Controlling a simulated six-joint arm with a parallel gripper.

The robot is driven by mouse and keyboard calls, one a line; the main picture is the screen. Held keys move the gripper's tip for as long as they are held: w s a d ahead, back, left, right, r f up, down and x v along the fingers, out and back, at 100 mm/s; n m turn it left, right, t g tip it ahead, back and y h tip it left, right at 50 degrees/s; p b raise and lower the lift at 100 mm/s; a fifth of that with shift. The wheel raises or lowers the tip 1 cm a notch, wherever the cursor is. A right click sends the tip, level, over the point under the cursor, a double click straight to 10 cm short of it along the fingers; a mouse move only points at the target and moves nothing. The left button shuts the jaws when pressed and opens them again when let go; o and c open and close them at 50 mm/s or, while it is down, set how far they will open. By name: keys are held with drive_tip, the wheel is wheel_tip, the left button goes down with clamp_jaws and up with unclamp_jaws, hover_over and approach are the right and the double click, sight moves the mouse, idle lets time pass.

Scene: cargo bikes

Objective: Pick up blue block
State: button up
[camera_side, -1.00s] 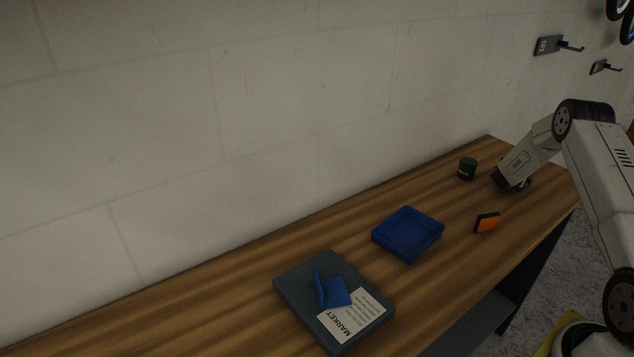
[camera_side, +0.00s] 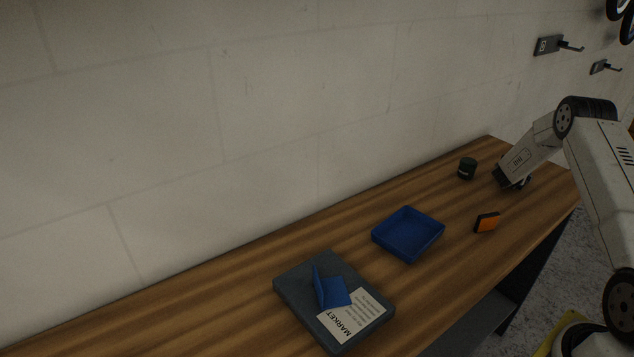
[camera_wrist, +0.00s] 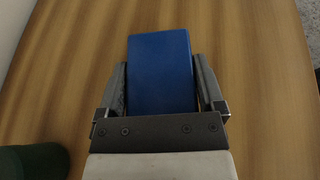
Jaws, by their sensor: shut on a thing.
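The blue block (camera_wrist: 160,70) is between the two fingers of my gripper (camera_wrist: 162,85) in the wrist view, with both fingers against its sides. My gripper is shut on it. In the side view my gripper (camera_side: 512,182) is low at the far right end of the wooden table, and the block is hidden there behind the arm. I cannot tell whether the block touches the table.
A dark green cylinder (camera_side: 467,169) stands left of my gripper; it also shows in the wrist view (camera_wrist: 40,162). An orange and black block (camera_side: 487,222), a blue tray (camera_side: 384,240) and a grey slab (camera_side: 297,287) bearing a blue angled piece (camera_side: 333,291) lie on the table (camera_side: 210,290).

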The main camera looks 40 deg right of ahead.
drive_tip(key=shift+r, duration=0.5)
drive_tip(key=s+a+r, duration=0.9)
drive_tip(key=a+r, duration=0.1)
drive_tip(key=r, duration=0.1)
drive_tip(key=shift+s+a+r, duration=0.15)
drive_tip(key=shift+s, duration=0.05)
drive_tip(key=shift+w+a, duration=0.1)
idle(0.4)
